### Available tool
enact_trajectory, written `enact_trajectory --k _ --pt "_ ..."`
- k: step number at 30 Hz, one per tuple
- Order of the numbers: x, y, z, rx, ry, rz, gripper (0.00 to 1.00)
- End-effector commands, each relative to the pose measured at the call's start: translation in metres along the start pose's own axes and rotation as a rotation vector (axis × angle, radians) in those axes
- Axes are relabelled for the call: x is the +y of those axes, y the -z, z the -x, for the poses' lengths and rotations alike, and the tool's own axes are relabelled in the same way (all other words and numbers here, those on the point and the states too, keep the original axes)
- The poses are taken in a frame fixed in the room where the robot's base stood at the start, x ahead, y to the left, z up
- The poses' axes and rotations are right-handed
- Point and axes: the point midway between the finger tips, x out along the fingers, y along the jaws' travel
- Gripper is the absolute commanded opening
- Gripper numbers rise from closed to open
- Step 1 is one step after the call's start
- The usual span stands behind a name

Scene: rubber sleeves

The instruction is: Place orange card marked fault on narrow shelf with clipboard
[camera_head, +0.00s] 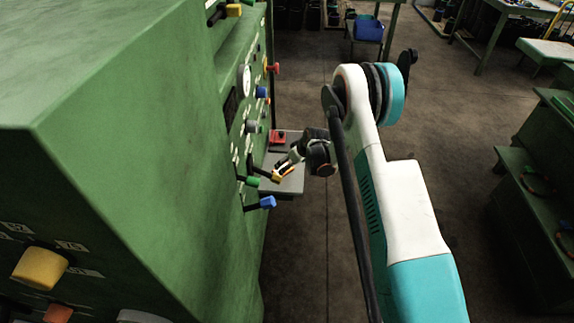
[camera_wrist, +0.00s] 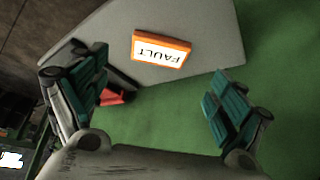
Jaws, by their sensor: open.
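The orange card (camera_wrist: 161,50) with a white face marked FAULT lies flat on a grey shelf (camera_wrist: 210,35) in the wrist view. In the head view, the grey shelf (camera_head: 292,186) juts from the green cabinet, and an orange-yellow patch by my gripper (camera_head: 286,164) seems to be the card. In the wrist view, my gripper (camera_wrist: 158,82) is open and empty, its teal-padded fingers wide apart. The card is beyond the fingertips, between their directions. I cannot make out a clipboard in either view.
A red item (camera_wrist: 114,97) shows beside the left finger in the wrist view, partly hidden by it. A red block (camera_head: 278,136) sits at the shelf's far end. The green cabinet (camera_head: 150,130) carries several protruding coloured knobs near my gripper. Open floor lies right of the shelf.

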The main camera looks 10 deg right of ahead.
Motion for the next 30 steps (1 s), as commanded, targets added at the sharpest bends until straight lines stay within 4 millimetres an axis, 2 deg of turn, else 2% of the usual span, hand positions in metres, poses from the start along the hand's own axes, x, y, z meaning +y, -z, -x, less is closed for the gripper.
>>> enact_trajectory --k 1,3,13,17,24,30 --pt "0.001 0.001 0.014 0.000 -0.001 -0.001 0.90" --pt "0.000 0.001 0.026 0.000 -0.001 0.000 0.90" --pt "0.000 0.002 0.058 0.000 -0.002 -0.002 0.90" --pt "-0.002 0.015 0.084 0.000 -0.011 -0.015 0.90" --pt "-0.016 0.048 0.176 0.000 -0.046 -0.067 0.90" --pt "-0.035 0.062 0.254 0.005 -0.077 -0.112 0.90"
